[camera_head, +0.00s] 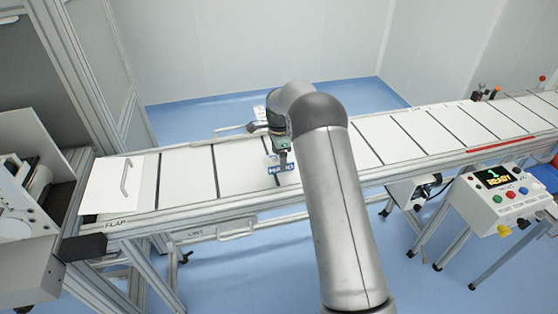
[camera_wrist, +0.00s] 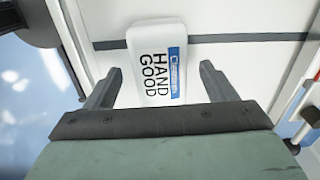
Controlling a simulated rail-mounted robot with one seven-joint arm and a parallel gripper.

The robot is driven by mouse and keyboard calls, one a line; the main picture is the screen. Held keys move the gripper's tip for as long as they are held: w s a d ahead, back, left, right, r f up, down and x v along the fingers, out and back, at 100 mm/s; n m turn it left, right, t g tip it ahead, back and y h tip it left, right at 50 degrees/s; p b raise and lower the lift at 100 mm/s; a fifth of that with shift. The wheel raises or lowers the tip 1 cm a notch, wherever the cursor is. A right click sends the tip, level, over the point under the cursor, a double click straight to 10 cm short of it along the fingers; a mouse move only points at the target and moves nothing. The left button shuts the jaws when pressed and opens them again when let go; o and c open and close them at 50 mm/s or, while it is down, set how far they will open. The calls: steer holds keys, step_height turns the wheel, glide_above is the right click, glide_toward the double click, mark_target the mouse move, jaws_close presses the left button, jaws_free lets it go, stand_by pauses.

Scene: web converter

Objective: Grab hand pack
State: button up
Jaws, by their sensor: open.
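The hand pack is a small white pack (camera_wrist: 152,60) with black "HAND GOOD" lettering and a blue stripe. It lies on a white conveyor panel, and in the head view (camera_head: 270,172) it is partly hidden by my gripper. My gripper (camera_wrist: 158,86) is open in the wrist view, with one dark finger on each side of the pack's lower part. Gaps show between the fingers and the pack. In the head view my gripper (camera_head: 281,158) is over the conveyor, right at the pack.
The conveyor (camera_head: 220,175) of white panels with dark gaps runs across the scene. A panel with a handle (camera_head: 117,185), marked "FLAP", is at its left end. A control box (camera_head: 498,190) with coloured buttons and a lit display stands at right. Blue floor lies behind.

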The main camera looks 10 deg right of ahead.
steer(key=shift+f, duration=0.95)
steer(key=c, duration=1.1)
steer(key=shift+c, duration=0.2)
